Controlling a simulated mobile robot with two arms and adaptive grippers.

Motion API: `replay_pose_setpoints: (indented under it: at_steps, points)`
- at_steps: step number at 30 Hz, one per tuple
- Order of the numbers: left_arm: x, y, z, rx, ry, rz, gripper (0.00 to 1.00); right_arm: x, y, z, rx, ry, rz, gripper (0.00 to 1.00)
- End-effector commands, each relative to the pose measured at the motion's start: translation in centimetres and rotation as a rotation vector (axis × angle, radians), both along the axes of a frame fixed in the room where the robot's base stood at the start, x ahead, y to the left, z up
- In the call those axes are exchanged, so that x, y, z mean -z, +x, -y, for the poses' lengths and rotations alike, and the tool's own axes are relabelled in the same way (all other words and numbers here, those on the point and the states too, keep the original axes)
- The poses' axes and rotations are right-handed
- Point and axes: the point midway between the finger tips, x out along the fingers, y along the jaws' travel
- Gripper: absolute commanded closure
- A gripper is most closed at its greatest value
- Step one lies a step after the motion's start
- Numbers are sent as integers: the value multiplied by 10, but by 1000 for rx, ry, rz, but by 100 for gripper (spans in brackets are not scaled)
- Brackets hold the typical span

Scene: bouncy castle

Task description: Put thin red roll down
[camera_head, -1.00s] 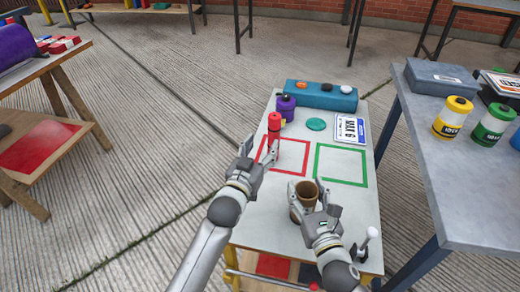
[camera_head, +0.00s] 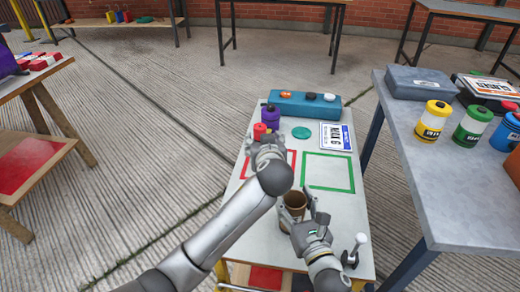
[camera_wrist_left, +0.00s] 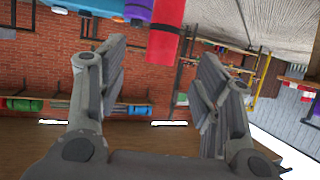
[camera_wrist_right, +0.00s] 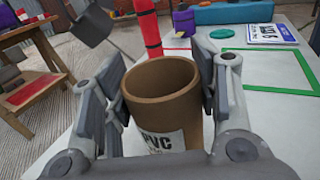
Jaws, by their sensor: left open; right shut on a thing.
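The thin red roll (camera_head: 260,131) stands upright on the small white table near the red outline (camera_head: 291,158). My left gripper (camera_head: 266,146) is open in front of it and hides its lower part in the head view. In the left wrist view the red roll (camera_wrist_left: 167,28) lies beyond the open fingertips, apart from them. The right wrist view also shows the roll (camera_wrist_right: 149,28), with a dark band; its foot is hidden. My right gripper (camera_head: 304,220) is shut on a brown roll marked PVC (camera_wrist_right: 165,105) at the near part of the table.
A purple container (camera_head: 271,116), teal disc (camera_head: 302,132), number plate (camera_head: 336,136) and blue box (camera_head: 300,105) are at the table's far end. The green outline (camera_head: 328,187) is empty. A grey table (camera_head: 430,165) with several canisters stands close at right.

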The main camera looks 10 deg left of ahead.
Motion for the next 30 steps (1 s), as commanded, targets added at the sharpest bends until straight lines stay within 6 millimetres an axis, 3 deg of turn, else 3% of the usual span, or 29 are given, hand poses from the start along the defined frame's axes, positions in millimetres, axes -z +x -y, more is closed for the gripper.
replay_pose_setpoints:
  at_steps: [3, 10, 21, 30]
  points:
    - [-12, -8, 7, -68, -5, 0, 41, 0, 0, 0, 0, 1, 0, 85]
    - [-18, -16, 11, -133, -9, 1, 41, 0, 0, 0, 0, 1, 0, 85]
    - [2, 30, -8, -137, -9, 1, 41, 0, 0, 0, -1, 1, 0, 85]
    - [11, 46, -14, -136, -9, 0, 41, 0, 0, 0, 0, 1, 0, 85]
